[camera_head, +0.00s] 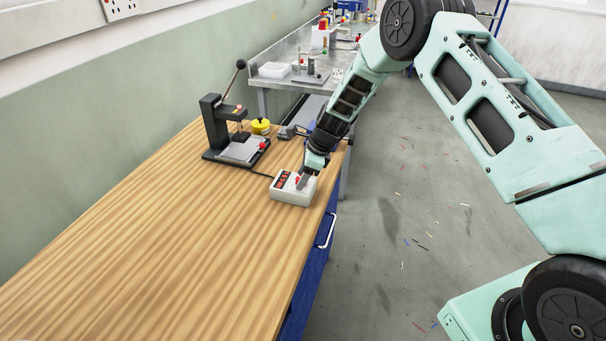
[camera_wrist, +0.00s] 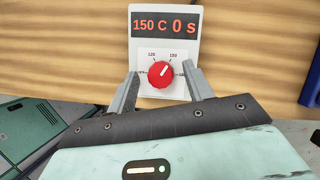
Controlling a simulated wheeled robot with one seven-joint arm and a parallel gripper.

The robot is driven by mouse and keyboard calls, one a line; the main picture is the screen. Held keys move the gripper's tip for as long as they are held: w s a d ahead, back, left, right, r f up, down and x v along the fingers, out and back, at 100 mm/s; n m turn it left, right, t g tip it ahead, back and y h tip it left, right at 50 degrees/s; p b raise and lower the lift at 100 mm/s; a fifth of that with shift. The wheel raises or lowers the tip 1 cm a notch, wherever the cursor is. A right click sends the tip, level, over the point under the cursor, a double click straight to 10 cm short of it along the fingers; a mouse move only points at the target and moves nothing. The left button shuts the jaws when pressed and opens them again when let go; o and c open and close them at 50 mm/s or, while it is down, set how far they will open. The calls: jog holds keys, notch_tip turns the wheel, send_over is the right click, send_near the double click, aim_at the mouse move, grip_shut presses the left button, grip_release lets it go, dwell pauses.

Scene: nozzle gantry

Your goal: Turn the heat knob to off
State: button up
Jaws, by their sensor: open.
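The heat knob (camera_wrist: 161,74) is a round red dial with a white pointer line on a white control box. My gripper (camera_wrist: 159,82) is open, with one finger on each side of the knob. I cannot tell whether the fingers touch it.
A black lever press (camera_head: 219,125) stands on the bench (camera_head: 180,230) to the left, with a yellow round tin (camera_head: 260,126) beside it. A cable runs from the press towards the box. A grey table with small items is behind. The front bench top is clear.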

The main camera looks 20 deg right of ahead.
jog(key=c, duration=1)
jog(key=shift+o, duration=0.2)
